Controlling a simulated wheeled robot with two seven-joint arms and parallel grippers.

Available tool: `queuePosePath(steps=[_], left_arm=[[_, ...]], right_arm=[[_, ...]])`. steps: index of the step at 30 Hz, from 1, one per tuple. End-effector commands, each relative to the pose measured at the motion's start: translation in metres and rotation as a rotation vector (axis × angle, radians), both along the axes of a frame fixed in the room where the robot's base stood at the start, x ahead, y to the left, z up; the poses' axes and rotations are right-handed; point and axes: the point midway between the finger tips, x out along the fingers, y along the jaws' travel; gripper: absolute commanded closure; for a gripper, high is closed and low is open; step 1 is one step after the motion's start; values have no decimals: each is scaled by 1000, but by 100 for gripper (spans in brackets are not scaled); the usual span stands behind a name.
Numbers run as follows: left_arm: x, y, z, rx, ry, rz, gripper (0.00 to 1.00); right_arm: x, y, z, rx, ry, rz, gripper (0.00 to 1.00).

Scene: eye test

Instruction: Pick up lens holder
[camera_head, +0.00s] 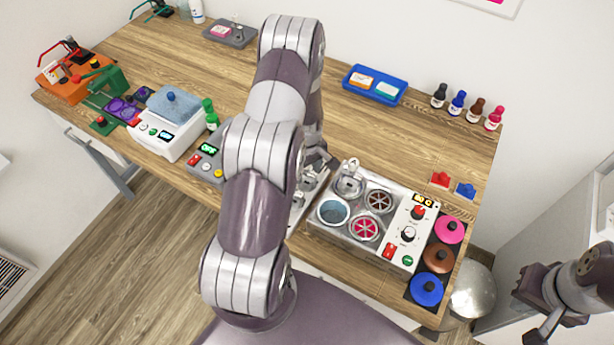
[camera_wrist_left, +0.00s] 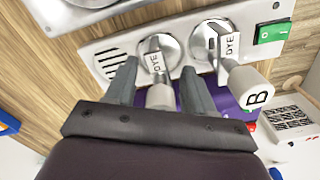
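That gripper is open. The right lens holder (camera_wrist_left: 226,55) has a handle end marked B, outside the fingers. In the head view my left arm hides most of the gripper and the holders' plate (camera_head: 309,186). My right gripper (camera_head: 545,322) is at the lower right, away from the table; its opening is unclear.
A dye bath unit (camera_head: 330,238) with several round wells stands right of my left gripper. Pink, brown and blue lidded pots (camera_head: 427,289) line the table's right edge. A blue tray (camera_head: 375,85) and several small bottles (camera_head: 457,103) stand behind. The back middle tabletop is clear.

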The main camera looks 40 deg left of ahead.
Motion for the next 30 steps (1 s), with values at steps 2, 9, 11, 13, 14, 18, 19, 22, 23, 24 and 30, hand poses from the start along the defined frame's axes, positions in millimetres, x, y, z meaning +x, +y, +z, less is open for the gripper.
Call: queuePosePath(steps=[2, 9, 11, 13, 14, 18, 19, 22, 23, 24, 30], left_arm=[[0, 0, 0, 0, 0, 0, 74], [0, 0, 0, 0, 0, 0, 100], [0, 0, 0, 0, 0, 0, 100], [0, 0, 1, 0, 0, 0, 100], [0, 0, 1, 1, -1, 0, 100], [1, 0, 11, 1, -3, 0, 100], [1, 0, 15, 1, -3, 0, 100], [2, 1, 32, 3, -6, 0, 100], [1, 1, 39, 3, -6, 0, 100], [-4, -9, 44, 1, -3, -3, 100], [-25, -50, 72, 1, -3, -5, 100]], right_arm=[[0, 0, 0, 0, 0, 0, 100], [0, 0, 0, 0, 0, 0, 100], [0, 0, 0, 0, 0, 0, 100], [0, 0, -1, 0, 0, 0, 100], [0, 0, -1, 0, 0, 0, 100], [0, 0, -8, 0, 0, 0, 100], [0, 0, -10, 0, 0, 0, 100], [0, 0, -20, 0, 0, 0, 100], [0, 0, -23, 0, 0, 0, 100], [0, 0, -25, 0, 0, 0, 100], [0, 0, -39, 0, 0, 0, 100]])
